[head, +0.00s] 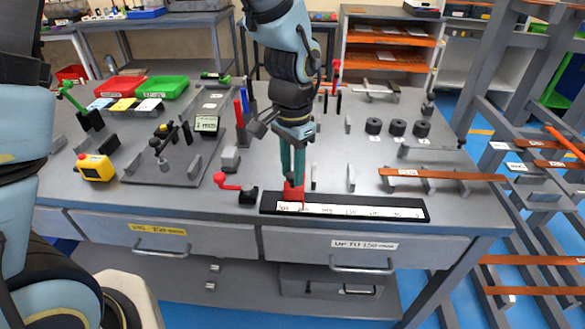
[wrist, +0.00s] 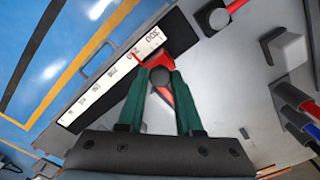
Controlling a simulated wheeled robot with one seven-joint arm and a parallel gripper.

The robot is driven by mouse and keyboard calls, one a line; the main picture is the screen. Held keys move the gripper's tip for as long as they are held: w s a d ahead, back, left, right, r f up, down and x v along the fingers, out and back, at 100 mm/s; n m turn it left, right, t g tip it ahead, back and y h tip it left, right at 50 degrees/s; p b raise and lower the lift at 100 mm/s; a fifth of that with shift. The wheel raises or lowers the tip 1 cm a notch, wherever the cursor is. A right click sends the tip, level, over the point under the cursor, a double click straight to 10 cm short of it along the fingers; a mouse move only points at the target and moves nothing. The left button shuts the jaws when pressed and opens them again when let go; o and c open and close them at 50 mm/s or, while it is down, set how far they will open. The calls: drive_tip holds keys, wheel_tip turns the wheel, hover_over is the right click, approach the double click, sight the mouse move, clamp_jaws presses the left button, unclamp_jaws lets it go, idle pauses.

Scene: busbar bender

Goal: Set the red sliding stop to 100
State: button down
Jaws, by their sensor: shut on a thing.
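The red sliding stop (head: 293,191) sits on the black ruler rail (head: 345,215) near its left end, at the front edge of the bench. In the wrist view the red stop (wrist: 152,58) overlaps the white scale (wrist: 112,77), close to the second number from the 300 end; that number is partly covered and looks like 250. The 100 mark lies farther toward the low end. My gripper (head: 292,178) points down with its green fingers closed on the stop. In the wrist view my gripper (wrist: 160,76) has its fingertips on both sides of the stop's round knob.
A red-handled crank (head: 228,183) on a black block stands just left of the rail. A grey bending rig (head: 175,150) is farther left. A copper bar on supports (head: 440,175) lies behind the rail's right end. The rail right of the stop is clear.

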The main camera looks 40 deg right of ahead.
idle(0.4)
drive_tip(key=s+d, duration=0.3)
drive_tip(key=d, duration=0.1)
drive_tip(key=s+d, duration=0.3)
drive_tip(key=d, duration=0.1)
drive_tip(key=s+d, duration=0.3)
drive_tip(key=d, duration=0.1)
drive_tip(key=shift+s+b, duration=0.25)
drive_tip(key=shift+b, duration=0.05)
drive_tip(key=shift+a, duration=0.1)
drive_tip(key=c, duration=0.6)
unclamp_jaws()
wheel_tip(320, 180, up, 11)
drive_tip(key=shift+f+b, duration=0.1)
drive_tip(key=shift+b, duration=1)
